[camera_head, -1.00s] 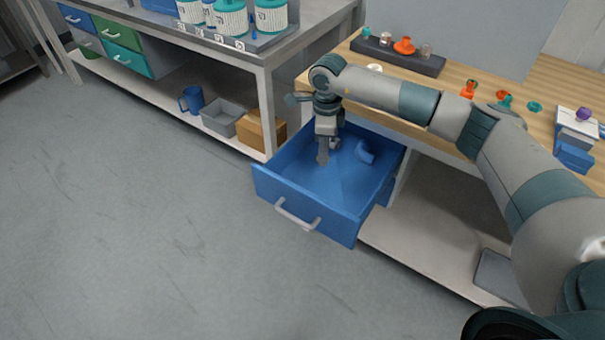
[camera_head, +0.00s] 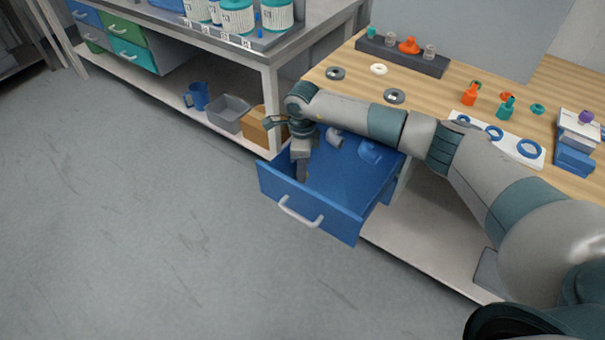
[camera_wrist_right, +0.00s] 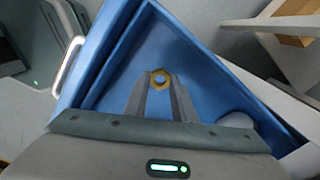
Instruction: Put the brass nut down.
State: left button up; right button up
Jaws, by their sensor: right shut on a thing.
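The brass nut (camera_wrist_right: 159,78) is a small gold hexagonal ring between my right gripper's fingertips in the right wrist view. My right gripper (camera_wrist_right: 160,84) is shut on it, with the blue drawer floor behind. In the head view my right gripper (camera_head: 301,176) points down inside the open blue drawer (camera_head: 338,220), near its left front corner. The nut cannot be made out there. Whether the nut touches the drawer floor is unclear. My left gripper is not in view.
A blue pipe piece (camera_head: 369,152) and a grey rounded piece (camera_head: 334,138) lie toward the back of the drawer. The wooden worktop (camera_head: 440,112) above holds rings, small bottles and a dark rack (camera_head: 400,56). The drawer's front middle is free.

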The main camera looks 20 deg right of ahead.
notch_tip(320, 180, down, 2)
jog(key=shift+f, duration=0.1)
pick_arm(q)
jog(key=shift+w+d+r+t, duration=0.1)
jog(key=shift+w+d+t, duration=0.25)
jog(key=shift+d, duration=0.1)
pick_arm(e)
jog(key=shift+f, duration=0.35)
jog(key=shift+f, duration=0.1)
jog(key=o, duration=1.1)
jog(key=shift+r, duration=0.25)
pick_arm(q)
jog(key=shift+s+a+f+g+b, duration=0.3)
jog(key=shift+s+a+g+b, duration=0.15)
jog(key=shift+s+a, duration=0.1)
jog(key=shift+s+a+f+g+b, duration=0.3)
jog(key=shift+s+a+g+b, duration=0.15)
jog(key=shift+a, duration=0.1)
pick_arm(e)
jog(key=shift+r, duration=5.9)
